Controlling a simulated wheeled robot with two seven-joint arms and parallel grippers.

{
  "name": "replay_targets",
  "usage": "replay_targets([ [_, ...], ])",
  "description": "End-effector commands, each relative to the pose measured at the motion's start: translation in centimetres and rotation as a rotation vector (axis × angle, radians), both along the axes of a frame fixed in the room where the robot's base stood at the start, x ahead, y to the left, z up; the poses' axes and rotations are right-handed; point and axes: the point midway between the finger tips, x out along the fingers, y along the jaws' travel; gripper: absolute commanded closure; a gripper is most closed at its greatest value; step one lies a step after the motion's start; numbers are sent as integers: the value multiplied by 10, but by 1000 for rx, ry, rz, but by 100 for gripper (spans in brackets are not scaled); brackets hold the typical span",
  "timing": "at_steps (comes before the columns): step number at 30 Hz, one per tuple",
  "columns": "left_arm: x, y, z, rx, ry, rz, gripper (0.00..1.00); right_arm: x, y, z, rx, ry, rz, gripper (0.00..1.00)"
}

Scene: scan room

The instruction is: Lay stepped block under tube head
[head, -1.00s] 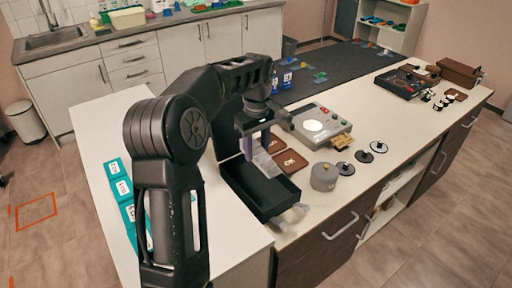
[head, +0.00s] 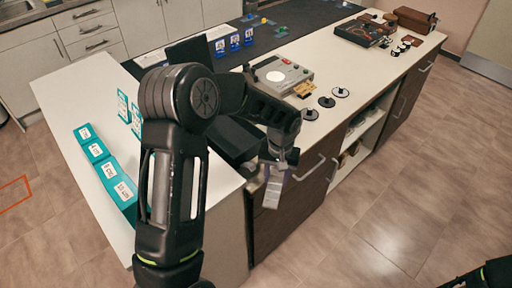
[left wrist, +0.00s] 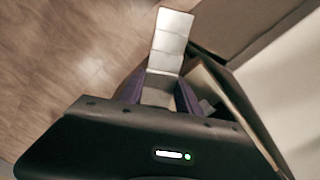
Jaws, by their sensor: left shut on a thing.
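The stepped block (head: 273,188) is a pale grey strip with crosswise steps. My left gripper (head: 277,168) is shut on it and holds it hanging down past the counter's front edge, over the floor. In the left wrist view the stepped block (left wrist: 170,45) sticks out beyond the purple fingers of the left gripper (left wrist: 158,92), with its near end between them. I cannot make out the tube head in these frames. My right gripper is not in view; only a dark part of my right arm shows at the lower right.
An open black case (head: 232,140) stands behind my left arm, partly hidden. A grey control box (head: 282,76) and several black discs (head: 326,102) are on the counter (head: 70,92). Teal boxes (head: 107,165) line its left side. The floor (head: 390,205) at right is clear.

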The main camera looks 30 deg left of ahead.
Motion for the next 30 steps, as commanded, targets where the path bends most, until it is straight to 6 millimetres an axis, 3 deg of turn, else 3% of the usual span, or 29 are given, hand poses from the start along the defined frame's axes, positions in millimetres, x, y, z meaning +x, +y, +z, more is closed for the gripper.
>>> replay_targets([
  [3,-16,-34,-50,-14,7,-179,100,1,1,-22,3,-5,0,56],
  [6,-24,-50,-87,-23,4,-267,100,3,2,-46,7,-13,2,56],
  [12,-27,-56,-127,-28,2,-303,100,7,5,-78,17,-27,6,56],
  [17,-27,-57,-139,-27,1,-304,100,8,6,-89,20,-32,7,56],
  [26,-27,-57,-138,-28,2,-302,100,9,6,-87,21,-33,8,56],
  [30,-27,-56,-138,-28,2,-302,100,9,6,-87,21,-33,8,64],
])
